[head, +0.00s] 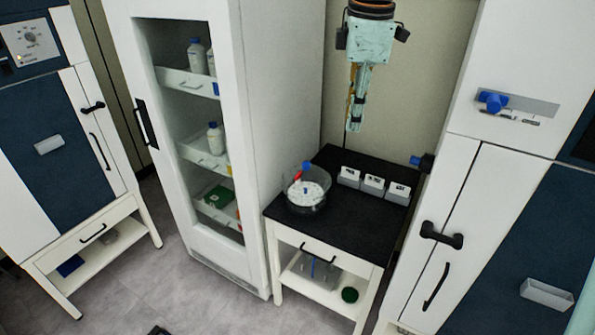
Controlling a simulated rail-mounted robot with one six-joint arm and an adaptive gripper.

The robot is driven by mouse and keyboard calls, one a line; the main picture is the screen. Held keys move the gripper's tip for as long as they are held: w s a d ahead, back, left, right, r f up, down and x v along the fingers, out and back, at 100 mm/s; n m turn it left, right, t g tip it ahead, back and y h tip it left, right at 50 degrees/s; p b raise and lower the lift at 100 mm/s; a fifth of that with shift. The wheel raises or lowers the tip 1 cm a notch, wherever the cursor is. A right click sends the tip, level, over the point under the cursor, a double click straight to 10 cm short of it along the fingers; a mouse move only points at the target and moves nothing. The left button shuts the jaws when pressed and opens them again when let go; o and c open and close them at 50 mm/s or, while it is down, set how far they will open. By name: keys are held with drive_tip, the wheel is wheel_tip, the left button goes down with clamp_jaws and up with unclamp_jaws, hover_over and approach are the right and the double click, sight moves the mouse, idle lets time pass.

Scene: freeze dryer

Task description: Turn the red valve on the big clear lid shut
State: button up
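The big clear lid (323,181) looks like a round clear dome or bowl on the left part of the black-topped table. White round items show through it, and its exact edges are hard to make out. The red valve (298,173) is a small red piece at the top back of the lid, with a blue part beside it. Its handle angle is too small to tell. My gripper (354,128) hangs pointing down, up and to the right of the lid, well apart from it. The fingers look close together side-on, so their opening cannot be judged, and nothing shows in them.
Several grey-white labelled boxes (373,186) stand at the table's (345,225) back right. A tall white glass-door cabinet (285,90) stands close on the left. A white cabinet with black handles (480,205) and a blue knob (492,101) stands on the right. The table's front right is clear.

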drive_tip(key=w+a+f+n+p, duration=0.1)
drive_tip(key=w+a+f+n, duration=0.25)
drive_tip(key=w, duration=0.25)
drive_tip(key=w+a+f+n+p, duration=0.2)
drive_tip(key=w+a+f+n, duration=0.15)
drive_tip(key=w, duration=0.25)
drive_tip(key=n+g+p, duration=0.2)
drive_tip(key=n+p, duration=0.1)
drive_tip(key=n, duration=0.3)
hover_over(298, 174)
wheel_tip(298, 174, down, 14)
drive_tip(key=shift+r, duration=0.2)
drive_tip(key=shift+s+f, duration=0.1)
drive_tip(key=shift+f, duration=0.05)
drive_tip(key=shift+f+p, duration=0.4)
drive_tip(key=shift+f, duration=6.3)
clamp_jaws()
